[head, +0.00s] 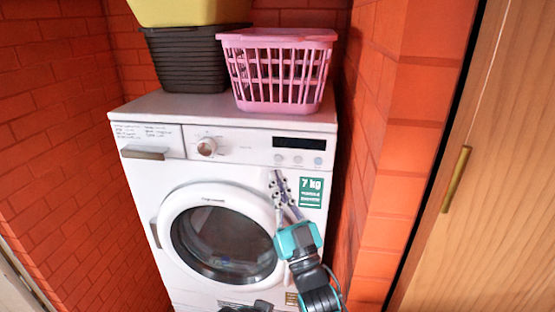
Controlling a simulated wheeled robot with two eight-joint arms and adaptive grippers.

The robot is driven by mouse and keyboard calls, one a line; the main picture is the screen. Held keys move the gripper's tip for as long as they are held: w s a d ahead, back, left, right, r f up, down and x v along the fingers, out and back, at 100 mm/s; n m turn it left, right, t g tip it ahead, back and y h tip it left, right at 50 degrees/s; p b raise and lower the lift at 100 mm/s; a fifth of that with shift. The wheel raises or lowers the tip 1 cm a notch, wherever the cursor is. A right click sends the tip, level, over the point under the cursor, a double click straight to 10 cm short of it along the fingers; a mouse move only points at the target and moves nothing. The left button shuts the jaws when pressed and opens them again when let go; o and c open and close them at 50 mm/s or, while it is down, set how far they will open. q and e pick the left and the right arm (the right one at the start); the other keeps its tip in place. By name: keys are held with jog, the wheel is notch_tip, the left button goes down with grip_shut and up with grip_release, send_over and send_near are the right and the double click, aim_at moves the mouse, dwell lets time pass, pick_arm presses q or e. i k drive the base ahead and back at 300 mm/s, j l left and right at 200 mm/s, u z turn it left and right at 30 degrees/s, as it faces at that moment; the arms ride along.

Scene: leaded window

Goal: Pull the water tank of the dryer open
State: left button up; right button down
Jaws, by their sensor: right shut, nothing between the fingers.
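The white dryer (164,188) stands against the red brick wall, its round door closed. The water tank (155,133) is the panel at the top left of the dryer's front, with printed text and a grey-brown handle (147,153) along its lower edge. The panel looks flush with the front. My right gripper (276,177) is in front of the dryer, right of the round door and below the display. It points up, its fingers are together and empty, and it is well to the right of the tank handle.
A pink basket (280,38) and a dark basket (187,65) with a yellow one (190,12) above it stand on the dryer. A brick wall edge is close on the right, then a wooden door (500,200). The space before the tank panel is clear.

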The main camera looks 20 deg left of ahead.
aim_at(147, 140)
jog(key=k+j, duration=0.8)
jog(key=k, duration=0.05)
